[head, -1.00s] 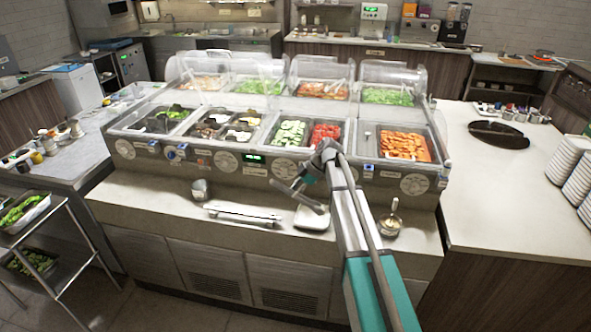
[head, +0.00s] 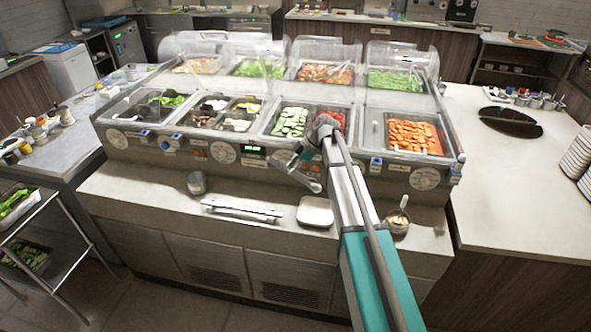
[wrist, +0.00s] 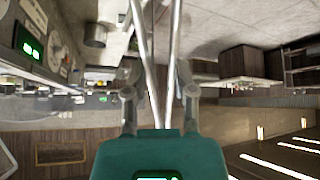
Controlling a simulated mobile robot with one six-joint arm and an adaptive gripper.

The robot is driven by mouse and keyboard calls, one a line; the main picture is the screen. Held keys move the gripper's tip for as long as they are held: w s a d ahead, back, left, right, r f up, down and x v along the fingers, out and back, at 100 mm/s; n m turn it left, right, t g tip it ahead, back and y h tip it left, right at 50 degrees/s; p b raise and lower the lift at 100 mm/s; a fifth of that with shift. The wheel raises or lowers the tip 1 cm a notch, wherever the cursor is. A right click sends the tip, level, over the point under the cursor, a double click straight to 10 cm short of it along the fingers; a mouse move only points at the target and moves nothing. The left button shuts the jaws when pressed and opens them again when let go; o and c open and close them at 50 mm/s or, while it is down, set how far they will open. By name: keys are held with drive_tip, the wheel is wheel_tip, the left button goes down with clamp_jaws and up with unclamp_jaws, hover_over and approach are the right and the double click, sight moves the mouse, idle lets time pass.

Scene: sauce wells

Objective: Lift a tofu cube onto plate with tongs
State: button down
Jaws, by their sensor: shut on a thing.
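My gripper (wrist: 158,95) is shut on metal tongs (wrist: 147,60), whose two long arms run up out of the wrist view. In the head view my gripper (head: 305,163) is above the front edge of the wells, left of my arm. The small white square plate (head: 315,211) lies on the front counter, below my gripper and clear of it. Pale pieces, perhaps the tofu (head: 236,124), lie in the small divided wells left of the cucumber. They are too small to tell apart. The tong tips are not clear, and I see no cube between them.
A long metal rest (head: 241,210) and a metal cup (head: 197,183) stand on the counter left of the plate. A small pot with a spoon (head: 398,221) stands right of my arm. Clear guards (head: 265,68) rise over the back wells. Carrots (head: 413,137) fill the right well.

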drive_tip(key=shift+w+d, duration=0.1)
drive_tip(key=shift+d, duration=0.2)
drive_tip(key=shift+a+f+b, duration=0.15)
drive_tip(key=shift+f+b, duration=0.95)
drive_tip(key=shift+b, duration=0.05)
wheel_tip(320, 180, down, 9)
drive_tip(key=b, duration=0.9)
idle(0.4)
